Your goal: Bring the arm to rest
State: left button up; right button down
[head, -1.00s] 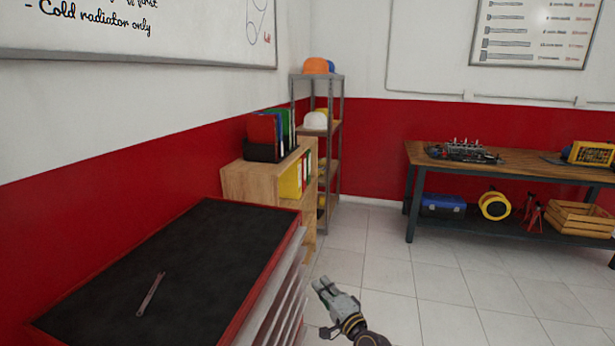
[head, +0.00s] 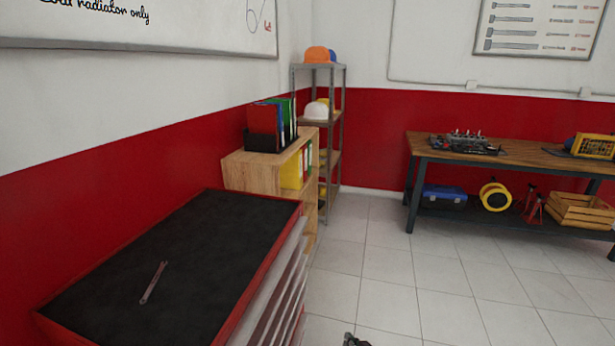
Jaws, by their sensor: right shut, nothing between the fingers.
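My right gripper (head: 352,340) shows only as a small dark tip at the bottom edge of the head view, over the tiled floor and to the right of the red tool cabinet. It is shut and holds nothing. Most of it and its arm are below the picture. My left gripper is not in view. A wrench (head: 153,282) lies on the black top (head: 205,235) of the red tool cabinet, apart from my gripper.
A wooden cabinet (head: 248,177) with folders and a metal shelf (head: 335,150) with helmets stand beyond the tool cabinet. A workbench (head: 520,157) with an engine part (head: 463,143) stands at the right. The tiled floor (head: 400,280) between is clear.

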jog(key=s+d+f+n+g+h, duration=0.15)
jog(key=s+d+f, duration=0.25)
jog(key=s+f, duration=0.4)
jog(key=s+d+f+n+g+h, duration=0.1)
jog(key=s+d+f+g, duration=0.1)
jog(key=s+d+f, duration=0.4)
jog(key=s+d+f+n+g+h, duration=0.1)
jog(key=s+d+f+g, duration=0.1)
jog(key=s+f, duration=0.75)
pick_arm(q)
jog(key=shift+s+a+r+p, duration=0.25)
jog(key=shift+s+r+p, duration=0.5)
jog(key=shift+p, duration=0.3)
pick_arm(e)
jog(key=s+d+f+g, duration=0.1)
jog(key=s+d+f, duration=0.1)
jog(key=s, duration=0.7)
jog(key=s+d+f+g, duration=0.2)
jog(key=s+f, duration=0.1)
jog(key=s, duration=0.7)
jog(key=s+d+f+g+h, duration=0.1)
jog(key=s+d+f, duration=0.1)
jog(key=s, duration=0.7)
jog(key=shift+s+f, duration=0.25)
jog(key=shift+s, duration=0.15)
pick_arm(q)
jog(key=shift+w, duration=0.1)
pick_arm(e)
jog(key=shift+m+g, duration=0.25)
